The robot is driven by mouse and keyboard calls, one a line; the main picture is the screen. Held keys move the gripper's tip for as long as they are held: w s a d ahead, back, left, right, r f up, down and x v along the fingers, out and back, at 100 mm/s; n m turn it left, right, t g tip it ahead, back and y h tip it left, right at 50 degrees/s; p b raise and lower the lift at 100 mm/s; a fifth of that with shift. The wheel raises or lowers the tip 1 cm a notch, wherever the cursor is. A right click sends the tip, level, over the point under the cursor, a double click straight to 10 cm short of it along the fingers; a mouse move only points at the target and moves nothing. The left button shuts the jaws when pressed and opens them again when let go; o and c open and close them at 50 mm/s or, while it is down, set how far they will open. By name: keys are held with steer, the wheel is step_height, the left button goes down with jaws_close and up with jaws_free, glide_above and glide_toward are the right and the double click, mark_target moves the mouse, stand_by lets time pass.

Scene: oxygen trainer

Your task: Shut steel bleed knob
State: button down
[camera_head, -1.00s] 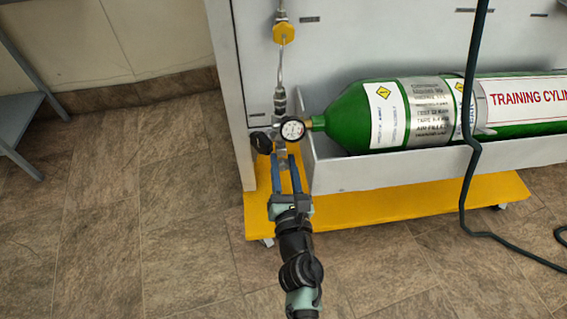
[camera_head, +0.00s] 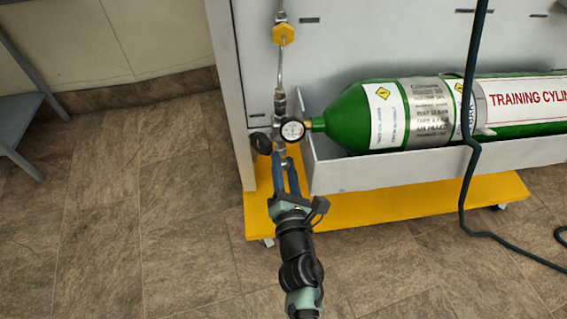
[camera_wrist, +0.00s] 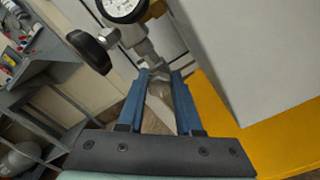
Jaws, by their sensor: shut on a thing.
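The steel bleed knob (camera_wrist: 160,76) is a small metal piece at the lower end of the valve fitting, below the gauge. My gripper (camera_wrist: 161,84) has its two blue fingers shut on this knob, one on each side. In the head view my gripper (camera_head: 283,168) reaches up to the bottom of the fitting from below, and its fingertips mostly hide the knob. The pressure gauge (camera_head: 292,130) sits just above and also shows in the wrist view (camera_wrist: 122,8). A black round knob (camera_head: 261,143) sits left of the fitting, apart from my fingers.
A green cylinder (camera_head: 345,119) lies in a grey tray (camera_head: 400,171) to the right, close to my gripper. A yellow base (camera_head: 400,208) runs below. A dark hose (camera_head: 467,190) hangs at right. A grey shelf (camera_head: 20,100) stands far left. The floor at left is clear.

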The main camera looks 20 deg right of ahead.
steer(key=m, duration=0.4)
steer(key=shift+m, duration=0.4)
steer(key=m+p, duration=0.1)
steer(key=m, duration=0.2)
steer(key=shift+m, duration=0.3)
steer(key=m, duration=0.3)
steer(key=shift+m+p, duration=0.3)
steer(key=m+p, duration=0.1)
steer(key=m, duration=0.2)
steer(key=shift+m, duration=0.3)
steer(key=m+p, duration=0.1)
steer(key=m, duration=0.2)
steer(key=shift+m+p, duration=0.35)
steer(key=shift+m, duration=0.05)
steer(key=m+p, duration=0.1)
steer(key=m, duration=0.3)
steer(key=shift+p, duration=0.4)
steer(key=m+p, duration=0.1)
steer(key=m, duration=0.3)
steer(key=shift+f, duration=0.1)
steer(key=shift+m, duration=1.8)
steer(key=shift+p, duration=0.3)
